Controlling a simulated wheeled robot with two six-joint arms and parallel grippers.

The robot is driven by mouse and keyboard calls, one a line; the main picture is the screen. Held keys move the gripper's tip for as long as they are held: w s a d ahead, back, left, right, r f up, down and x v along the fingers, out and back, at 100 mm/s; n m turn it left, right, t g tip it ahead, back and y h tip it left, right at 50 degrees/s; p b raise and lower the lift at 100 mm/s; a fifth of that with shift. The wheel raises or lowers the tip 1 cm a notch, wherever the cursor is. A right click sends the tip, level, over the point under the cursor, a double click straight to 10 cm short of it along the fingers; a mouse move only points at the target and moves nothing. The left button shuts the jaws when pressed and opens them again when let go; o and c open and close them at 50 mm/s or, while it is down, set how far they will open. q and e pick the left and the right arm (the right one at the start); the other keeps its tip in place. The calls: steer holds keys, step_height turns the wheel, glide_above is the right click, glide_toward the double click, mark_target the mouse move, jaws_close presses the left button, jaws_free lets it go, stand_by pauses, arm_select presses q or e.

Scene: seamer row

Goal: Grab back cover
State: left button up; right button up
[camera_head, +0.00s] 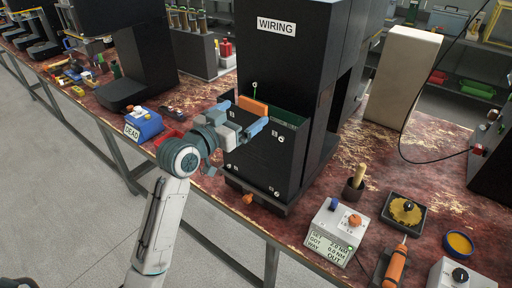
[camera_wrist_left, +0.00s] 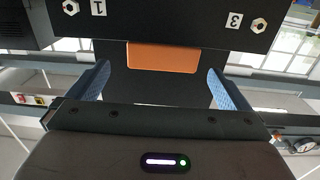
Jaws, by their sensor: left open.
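The back cover (camera_head: 252,168) is a black panel on the machine marked WIRING, with an orange tab (camera_head: 252,106) at its top edge. Numbered hex fasteners show on the panel. In the left wrist view the cover (camera_wrist_left: 165,15) fills the top, with the orange tab (camera_wrist_left: 163,57) below it and fasteners by the labels 1 and 3. My left gripper (camera_head: 242,116) is open, its blue fingers on either side of the tab. In the wrist view the gripper (camera_wrist_left: 157,84) has clear gaps between both fingers and the tab. My right gripper is out of view.
A controller box (camera_head: 337,232), an orange-handled tool (camera_head: 396,265) and a dark tray (camera_head: 404,212) stand on the bench at right. A beige block (camera_head: 403,80) stands behind. Clear floor lies in front.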

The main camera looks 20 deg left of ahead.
mark_target(251, 107)
arm_select(q)
steer(key=shift+w+d, duration=0.2)
steer(key=shift+w, duration=0.15)
steer(key=x, duration=0.1)
steer(key=p+x, duration=0.1)
steer(key=x, duration=0.1)
steer(key=p+x, duration=0.1)
steer(key=shift+w+a+f, duration=0.1)
steer(key=shift+w+f, duration=0.15)
steer(key=shift+w, duration=0.25)
steer(key=shift+w+f, duration=0.1)
steer(key=shift+w, duration=0.05)
steer(key=shift+c, duration=1.3)
steer(key=c, duration=1.4)
steer(key=shift+c, duration=1.1)
steer(key=shift+r, duration=0.25)
